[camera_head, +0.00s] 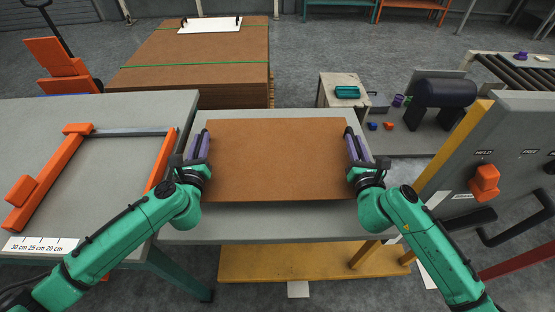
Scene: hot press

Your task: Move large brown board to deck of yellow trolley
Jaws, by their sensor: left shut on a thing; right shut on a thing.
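The large brown board (278,160) is level in the middle of the view, over a grey tabletop (280,230). My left gripper (199,148) is shut on the board's left edge. My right gripper (357,148) is shut on its right edge. A dark shadow runs under the board's front edge; I cannot tell whether the board touches the top or hangs just above it. A yellow lower platform (310,264) and yellow legs show below the grey top. This may be the yellow trolley, but I cannot tell for sure.
A grey table with an orange measuring frame (78,130) stands left. A grey panel with an orange switch (485,182) and black handles stands right. Behind are a stack of brown boards (205,55), a small stand with a teal item (347,92), and a roller conveyor (520,72).

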